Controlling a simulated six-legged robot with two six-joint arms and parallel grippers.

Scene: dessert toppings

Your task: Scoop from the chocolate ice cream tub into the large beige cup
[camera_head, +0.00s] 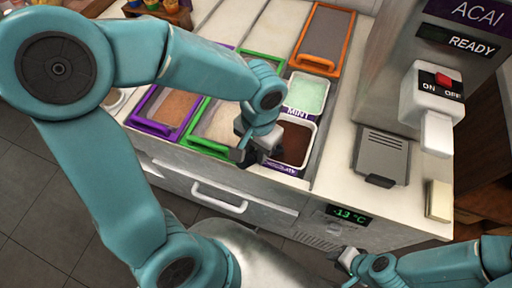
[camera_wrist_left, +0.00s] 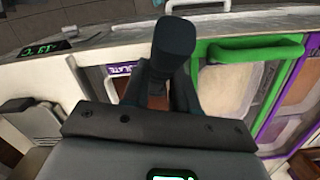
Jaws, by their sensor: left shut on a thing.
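The chocolate ice cream tub (camera_head: 297,143) is sunk in the counter, with brown contents and a purple label, just right of my left gripper. My left gripper (camera_head: 245,155) is at the tub's left front edge, shut on a dark thing that looks like a scoop handle (camera_wrist_left: 174,45). The scoop's far end is hidden. In the left wrist view the tub's brown contents (camera_wrist_left: 157,102) show between the fingers. My right gripper (camera_head: 346,262) is low at the front of the counter, its fingers too small to judge. I cannot make out the large beige cup.
The mint tub (camera_head: 306,93) lies behind the chocolate one. Green-framed (camera_head: 222,122) and purple-framed (camera_head: 172,108) lidded bins lie to the left, an orange-framed bin (camera_head: 323,40) behind. The acai machine (camera_head: 432,105) stands right. A pale round item (camera_head: 118,100) is partly hidden by my arm.

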